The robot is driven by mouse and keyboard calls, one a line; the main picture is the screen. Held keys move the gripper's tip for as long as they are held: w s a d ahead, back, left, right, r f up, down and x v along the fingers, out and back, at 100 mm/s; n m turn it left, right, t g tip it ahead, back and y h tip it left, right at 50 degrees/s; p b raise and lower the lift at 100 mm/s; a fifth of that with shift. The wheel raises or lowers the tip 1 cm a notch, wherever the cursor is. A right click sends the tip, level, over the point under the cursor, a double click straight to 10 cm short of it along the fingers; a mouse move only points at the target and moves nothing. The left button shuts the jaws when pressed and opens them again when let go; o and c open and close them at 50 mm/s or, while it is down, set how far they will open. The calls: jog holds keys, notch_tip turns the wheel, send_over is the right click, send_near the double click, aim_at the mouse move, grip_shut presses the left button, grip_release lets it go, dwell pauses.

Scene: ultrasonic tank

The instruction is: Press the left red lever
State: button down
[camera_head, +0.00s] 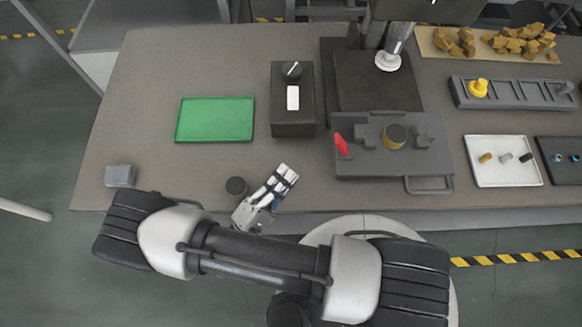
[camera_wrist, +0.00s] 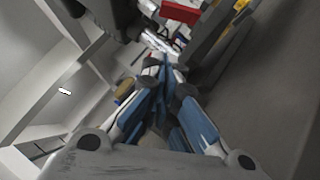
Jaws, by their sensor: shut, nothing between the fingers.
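A red lever (camera_head: 341,144) sticks up at the left side of a dark grey fixture plate (camera_head: 353,170); it is the only red lever I can make out in the head view. My gripper (camera_head: 287,172) is shut and empty over the table's front part, left of the lever and apart from it. In the wrist view my gripper's fingers (camera_wrist: 161,66) come together, and a red part (camera_wrist: 181,12) shows beyond them at the top; I cannot tell for sure that it is the same lever.
The plate carries a round brown-topped part (camera_head: 394,136) and a front handle (camera_head: 430,190). A black box with a knob (camera_head: 291,72) stands behind my gripper. Bare table (camera_head: 170,65) surrounds the tray.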

aim_at(341, 145)
jog(key=w+d+r+b, duration=0.1)
jog(key=w+d+r, duration=0.3)
jog(key=d, duration=0.4)
jog(key=shift+w+d+r, duration=0.2)
jog(key=shift+w+r, duration=0.05)
jog(key=shift+w, duration=0.65)
jog(key=shift+a, duration=0.1)
